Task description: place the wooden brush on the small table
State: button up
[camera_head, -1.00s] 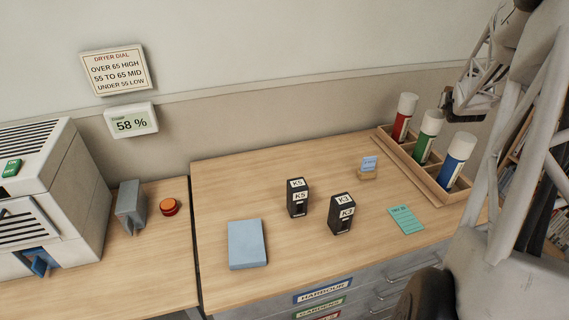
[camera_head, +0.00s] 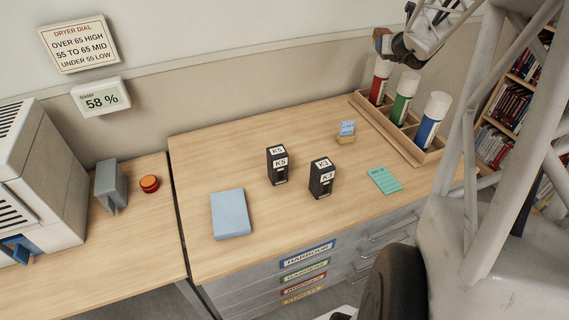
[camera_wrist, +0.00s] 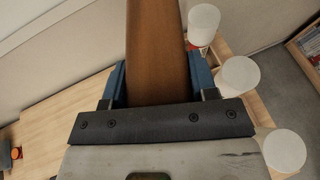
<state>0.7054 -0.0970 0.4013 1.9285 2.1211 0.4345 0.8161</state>
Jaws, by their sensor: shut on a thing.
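A brown wooden piece, which looks like the brush's handle (camera_wrist: 155,50), runs up the middle of the wrist view between the blue fingers of my gripper (camera_wrist: 157,82). My gripper is shut on it. In the head view my gripper (camera_head: 390,44) is high at the back right, above and behind the red-labelled tube, with a bit of the brown wood showing. The brush's bristles cannot be made out. I cannot tell which surface is the small table; a wooden desk with drawers (camera_head: 230,155) fills the middle, and a lower wooden top (camera_head: 110,265) stands at the left.
A rack (camera_head: 425,156) with red, green and blue tubes stands at the desk's right. Two black blocks (camera_head: 278,165) (camera_head: 321,178), a blue pad (camera_head: 230,213), a teal note (camera_head: 384,180) and a small card holder (camera_head: 346,133) lie on the desk. A grey machine (camera_head: 40,180) stands left.

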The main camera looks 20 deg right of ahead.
jog(key=a+n+y, duration=0.4)
jog(key=a+y, duration=0.1)
jog(key=a, duration=0.9)
jog(key=n+y, duration=0.4)
send_over(311, 158)
notch_tip(311, 158, down, 20)
jog(key=f, duration=0.1)
jog(key=shift+f, duration=0.15)
jog(key=shift+f, duration=3.1)
jog(key=shift+f, duration=1.9)
jog(key=shift+f, duration=0.15)
